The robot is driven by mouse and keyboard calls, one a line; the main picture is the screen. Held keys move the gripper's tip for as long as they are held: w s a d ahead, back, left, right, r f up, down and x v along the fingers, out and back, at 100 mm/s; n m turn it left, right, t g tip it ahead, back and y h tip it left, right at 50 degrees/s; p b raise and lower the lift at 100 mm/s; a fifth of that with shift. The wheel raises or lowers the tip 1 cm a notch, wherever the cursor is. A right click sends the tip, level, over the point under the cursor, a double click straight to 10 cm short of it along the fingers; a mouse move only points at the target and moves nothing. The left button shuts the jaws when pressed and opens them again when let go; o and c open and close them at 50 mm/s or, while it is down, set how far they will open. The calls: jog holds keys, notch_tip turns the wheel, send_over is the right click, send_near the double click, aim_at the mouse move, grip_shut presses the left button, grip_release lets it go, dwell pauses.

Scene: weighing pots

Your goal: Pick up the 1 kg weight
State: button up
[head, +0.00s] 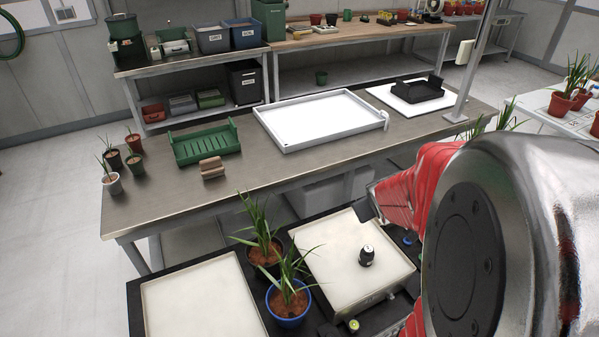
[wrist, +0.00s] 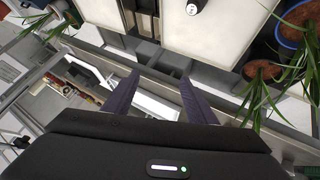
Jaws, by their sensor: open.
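A small dark weight with a knob (head: 366,257) stands upright on the pale plate of a bench scale (head: 335,287) in the head view; its marking is too small to read. In the wrist view the weight (wrist: 196,5) is cut by the top edge, on the pale plate (wrist: 211,32). My gripper (wrist: 160,78) is open and empty, its two dark fingers apart and short of the weight in the wrist view. In the head view only a dark part of my gripper (head: 366,207) shows, above the scale's back edge; my arm hides the rest.
Two potted plants, one in a blue pot (head: 288,306) and one behind it (head: 264,252), stand left of the scale. A second pale plate (head: 200,303) lies further left. Behind is a metal bench (head: 150,205) with a white tray (head: 318,117) and green rack (head: 205,143).

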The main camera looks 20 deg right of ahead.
send_over(372, 253)
jog(key=s, duration=0.2)
notch_tip(372, 253, down, 6)
jog(key=s+d+f+n+t+y, duration=0.1)
jog(key=s+d+f+t+y, duration=0.2)
jog(key=f, duration=0.7)
jog(key=s+a+f+t+y, duration=0.2)
jog(key=s+f, duration=0.2)
jog(key=s, duration=0.1)
jog(key=shift+s+a+f+m, duration=0.3)
jog(key=shift+a, duration=0.05)
jog(key=shift+w, duration=0.1)
jog(key=shift+x, duration=4.25)
jog(key=shift+w+a, duration=0.1)
jog(key=shift+x, duration=2.55)
jog(key=shift+a+r, duration=0.1)
jog(key=shift+a, duration=0.05)
